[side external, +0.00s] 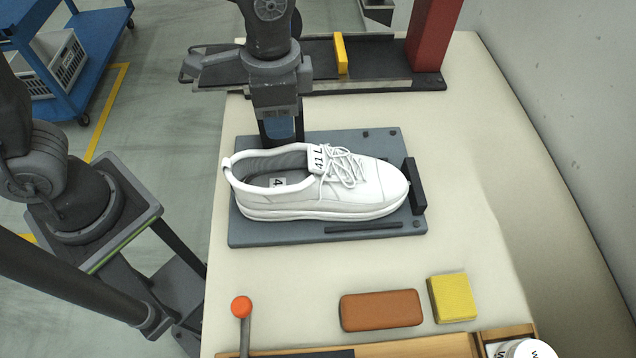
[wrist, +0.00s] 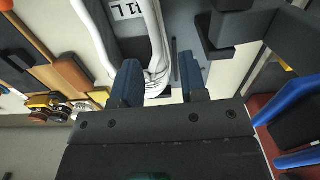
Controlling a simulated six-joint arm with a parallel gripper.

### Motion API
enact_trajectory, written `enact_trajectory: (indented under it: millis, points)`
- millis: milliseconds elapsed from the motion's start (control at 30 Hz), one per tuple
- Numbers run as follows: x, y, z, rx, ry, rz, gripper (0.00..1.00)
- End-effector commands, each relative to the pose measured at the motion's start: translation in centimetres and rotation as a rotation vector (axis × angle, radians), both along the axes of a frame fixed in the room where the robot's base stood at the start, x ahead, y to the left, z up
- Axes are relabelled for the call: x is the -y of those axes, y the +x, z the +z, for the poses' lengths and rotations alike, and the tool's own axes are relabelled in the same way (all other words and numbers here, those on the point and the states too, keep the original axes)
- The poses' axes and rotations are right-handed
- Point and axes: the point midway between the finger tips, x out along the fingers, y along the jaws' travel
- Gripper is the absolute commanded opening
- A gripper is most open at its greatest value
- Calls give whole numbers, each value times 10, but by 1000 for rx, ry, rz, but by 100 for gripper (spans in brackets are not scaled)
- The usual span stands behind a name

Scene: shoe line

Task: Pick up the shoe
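The white shoe (side external: 330,192) lies on its sole on a grey fixture plate (side external: 250,232), toe toward the right, with laces and a "41 L" tongue tag. In the wrist view the shoe (wrist: 98,35) shows its white rim and dark inside with a "41 L" label. My gripper (side external: 280,140) points down at the shoe's far side, close to the collar; its tips are partly hidden there. In the wrist view my gripper (wrist: 160,78) is open, blue fingers apart, with part of the white shoe showing between them. Contact cannot be told.
A black stop block (side external: 415,186) stands at the toe. A brown block (side external: 381,310), a yellow block (side external: 452,298) and an orange-knobbed lever (side external: 242,308) are at the front. A dark rail (side external: 385,62) and red post (side external: 433,35) stand behind. The cream table (side external: 480,220) is clear at right.

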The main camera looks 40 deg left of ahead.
Motion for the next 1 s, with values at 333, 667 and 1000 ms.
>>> enact_trajectory:
  millis: [333, 667, 1000]
  points:
    - [2, -2, -32, -1, 1, 0, 39]
    - [5, -3, -72, 0, 0, 2, 39]
    - [5, -3, -74, 2, -1, 2, 32]
